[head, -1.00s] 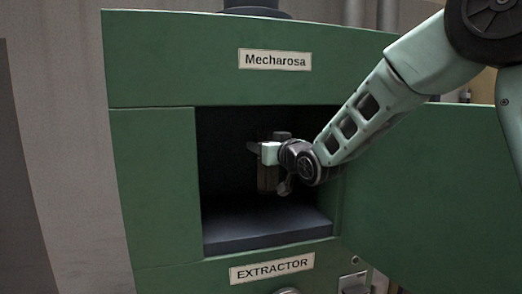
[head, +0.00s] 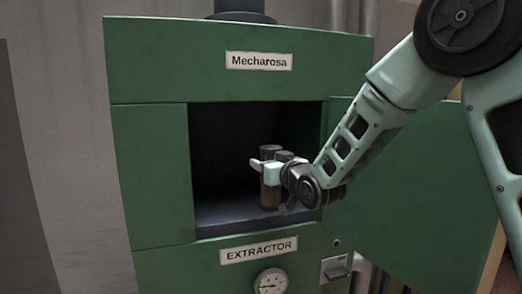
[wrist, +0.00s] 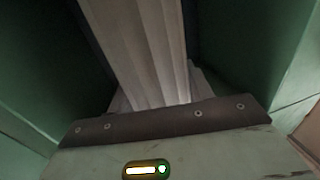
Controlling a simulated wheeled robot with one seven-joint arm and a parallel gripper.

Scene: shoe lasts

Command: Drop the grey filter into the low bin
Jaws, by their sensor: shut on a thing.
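The grey filter (head: 269,194) is a tall, upright cylinder in the opening of the green extractor cabinet. In the wrist view the filter (wrist: 145,45) looks pleated and grey, running up the middle beyond the dark edge of my gripper (wrist: 160,120). The low bin is not in view.
The cabinet (head: 150,170) is labelled Mecharosa and EXTRACTOR. Its dark opening has a floor ledge (head: 225,221) under the filter. The green door (head: 400,190) stands open on the right. A gauge (head: 271,282) and a switch box (head: 335,267) sit below.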

